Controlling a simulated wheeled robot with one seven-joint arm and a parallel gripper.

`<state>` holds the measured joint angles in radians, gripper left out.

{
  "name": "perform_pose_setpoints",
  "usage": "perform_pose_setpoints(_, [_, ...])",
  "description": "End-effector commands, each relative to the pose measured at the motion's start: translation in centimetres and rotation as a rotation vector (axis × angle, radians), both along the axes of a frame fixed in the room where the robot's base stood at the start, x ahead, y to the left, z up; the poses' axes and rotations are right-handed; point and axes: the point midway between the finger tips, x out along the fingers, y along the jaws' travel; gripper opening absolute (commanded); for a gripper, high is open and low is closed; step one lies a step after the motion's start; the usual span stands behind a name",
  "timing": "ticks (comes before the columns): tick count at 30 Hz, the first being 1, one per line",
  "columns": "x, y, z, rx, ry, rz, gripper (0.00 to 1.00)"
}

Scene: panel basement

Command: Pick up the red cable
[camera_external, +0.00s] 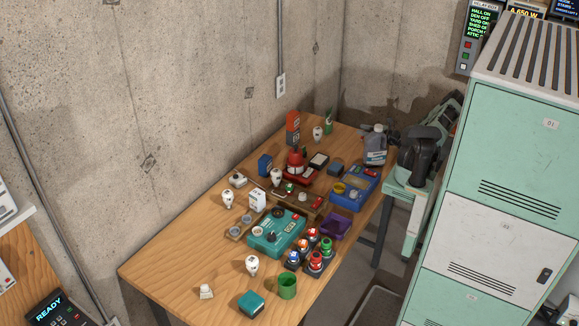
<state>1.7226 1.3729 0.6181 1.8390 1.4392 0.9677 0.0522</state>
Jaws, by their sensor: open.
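Several small red things show on the wooden table, and I cannot tell for sure which is the red cable. A round red item (296,163) sits on a red base at the table's middle back. A dark holder (317,266) near the front edge carries several small round items with red, green, blue and white parts.
On the wooden table (185,262) stand a teal case (264,243), a blue device (346,198), a green cup (287,287), a purple tray (336,227), several white bulbs and a grey jug (375,147). Mint lockers (505,150) stand at right. The table's left front is bare.

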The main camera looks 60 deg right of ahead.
Motion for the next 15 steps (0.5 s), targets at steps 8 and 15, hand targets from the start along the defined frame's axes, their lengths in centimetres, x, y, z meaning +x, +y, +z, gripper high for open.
perform_pose_setpoints(8, [-0.02,-0.03,-0.06,0.0,0.0,-0.001,0.14])
perform_pose_setpoints(15, [-0.04,-0.03,-0.05,0.0,0.0,-0.001,0.0])
